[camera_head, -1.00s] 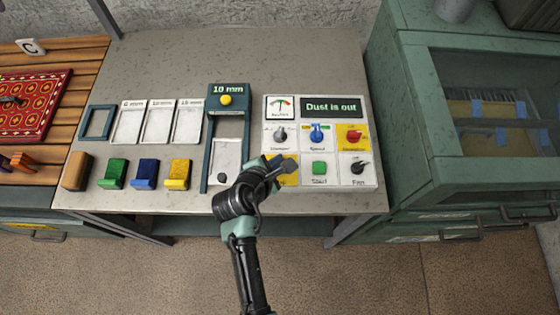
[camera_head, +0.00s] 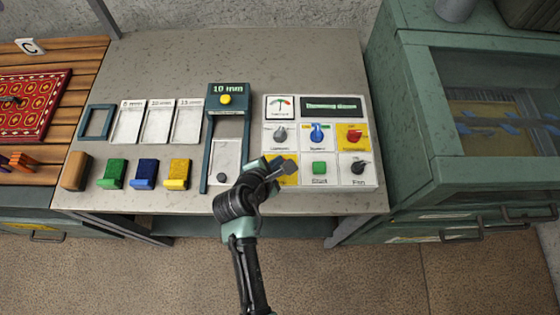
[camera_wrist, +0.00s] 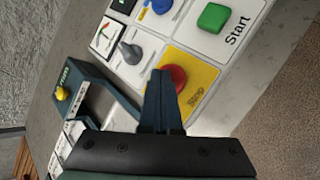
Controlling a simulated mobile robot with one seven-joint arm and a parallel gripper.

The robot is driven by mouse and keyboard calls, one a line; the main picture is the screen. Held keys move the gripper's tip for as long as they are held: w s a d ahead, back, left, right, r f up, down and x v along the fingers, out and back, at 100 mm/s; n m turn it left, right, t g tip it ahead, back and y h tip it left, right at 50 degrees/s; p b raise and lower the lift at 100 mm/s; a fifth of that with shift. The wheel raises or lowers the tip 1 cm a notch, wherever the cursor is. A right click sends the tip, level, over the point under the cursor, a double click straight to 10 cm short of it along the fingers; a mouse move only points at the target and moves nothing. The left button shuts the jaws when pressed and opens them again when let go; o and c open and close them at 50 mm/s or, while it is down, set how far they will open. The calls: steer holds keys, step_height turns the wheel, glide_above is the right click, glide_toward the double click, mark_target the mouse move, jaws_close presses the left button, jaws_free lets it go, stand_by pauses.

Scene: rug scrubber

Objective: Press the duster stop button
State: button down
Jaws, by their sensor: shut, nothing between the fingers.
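The red stop button (camera_wrist: 179,77) sits on a yellow tile marked "Stop" (camera_wrist: 203,88) in the wrist view. My gripper (camera_wrist: 160,76) is shut and empty, its fingertips over the left edge of the button. I cannot tell whether they touch it. In the head view my gripper (camera_head: 284,167) hides the button, and only part of the yellow tile (camera_head: 291,180) shows. The control panel (camera_head: 379,150) has a lit display (camera_head: 331,107), its text now too blurred to read surely.
A green start button (camera_head: 319,168) is right of the stop tile, with a black fan knob (camera_head: 358,168) beyond. A row of knobs sits above. A blue frame with a yellow button (camera_head: 226,99) stands to the left. A green windowed cabinet (camera_head: 410,120) is at right.

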stand_by(0.4)
steer(key=shift+r+p, duration=0.85)
steer(key=shift+p, duration=0.25)
step_height(320, 180, up, 5)
steer(key=p, duration=0.5)
steer(key=shift+r+p, duration=0.1)
steer(key=shift+p, duration=0.2)
